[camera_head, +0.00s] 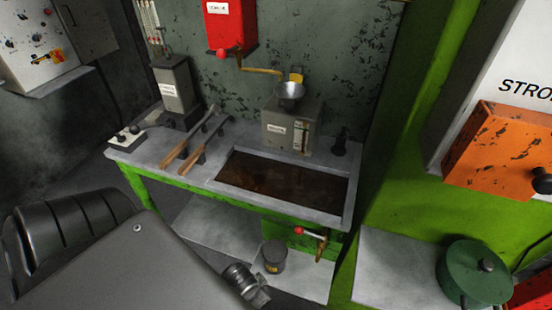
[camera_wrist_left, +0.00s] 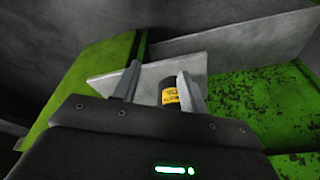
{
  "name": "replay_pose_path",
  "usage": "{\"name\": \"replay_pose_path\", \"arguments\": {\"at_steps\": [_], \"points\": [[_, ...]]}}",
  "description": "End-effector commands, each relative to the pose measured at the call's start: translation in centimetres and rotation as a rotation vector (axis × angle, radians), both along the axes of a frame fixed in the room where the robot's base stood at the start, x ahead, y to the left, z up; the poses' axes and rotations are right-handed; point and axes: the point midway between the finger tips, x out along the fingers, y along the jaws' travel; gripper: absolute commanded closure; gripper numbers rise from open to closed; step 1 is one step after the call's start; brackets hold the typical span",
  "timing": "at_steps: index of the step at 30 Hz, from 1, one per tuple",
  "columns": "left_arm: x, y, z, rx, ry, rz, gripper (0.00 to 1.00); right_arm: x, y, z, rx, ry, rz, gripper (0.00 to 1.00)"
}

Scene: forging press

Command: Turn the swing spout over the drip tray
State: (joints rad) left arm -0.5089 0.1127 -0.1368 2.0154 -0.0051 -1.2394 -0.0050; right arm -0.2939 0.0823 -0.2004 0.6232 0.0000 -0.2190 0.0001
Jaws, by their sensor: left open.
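A brass spout (camera_head: 262,70) runs right from under the red wall box (camera_head: 230,24) in the head view, its end close to the metal funnel (camera_head: 290,92). The sunken tray (camera_head: 280,183) with dark brown contents, apparently the drip tray, is in the bench top, in front of and below the spout. A dark can with a yellow label (camera_head: 274,257) stands on the lower shelf, below a red-knobbed tap (camera_head: 312,233). In the left wrist view my left gripper (camera_wrist_left: 158,76) is open; the can (camera_wrist_left: 170,92) shows between its fingers, with no clear contact. My right gripper is not in view.
Two wooden-handled tools (camera_head: 195,142) lie left of the tray. A grey box (camera_head: 292,128) carries the funnel; a grey canister (camera_head: 174,84) stands farther left. The green bench frame (camera_head: 190,196) surrounds the lower shelf. A green pot (camera_head: 474,274) stands at right.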

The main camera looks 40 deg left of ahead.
Motion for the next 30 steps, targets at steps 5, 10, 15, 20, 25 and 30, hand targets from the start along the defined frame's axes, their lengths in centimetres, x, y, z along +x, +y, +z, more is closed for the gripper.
{"name": "replay_pose_path", "arguments": {"at_steps": [5, 10, 15, 20, 25, 30], "points": [[1.6, 0.9, 7.3, 0.040, -0.074, -0.081, 0.57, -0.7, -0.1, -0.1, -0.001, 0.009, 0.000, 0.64], [6.1, 3.2, 13.4, 0.204, -0.218, -0.377, 0.57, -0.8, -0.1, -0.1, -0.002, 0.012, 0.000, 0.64], [11.5, 5.7, 17.1, 0.434, -0.337, -0.697, 0.57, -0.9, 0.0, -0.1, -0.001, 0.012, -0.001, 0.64], [17.8, 9.0, 21.5, 0.761, -0.420, -1.033, 0.57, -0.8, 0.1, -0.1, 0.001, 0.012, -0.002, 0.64], [25.8, 14.7, 29.9, 1.332, -0.388, -1.441, 0.57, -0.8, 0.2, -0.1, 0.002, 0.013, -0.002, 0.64], [30.9, 20.3, 39.8, 1.905, -0.139, -1.703, 0.57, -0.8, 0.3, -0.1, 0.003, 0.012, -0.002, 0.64]]}}
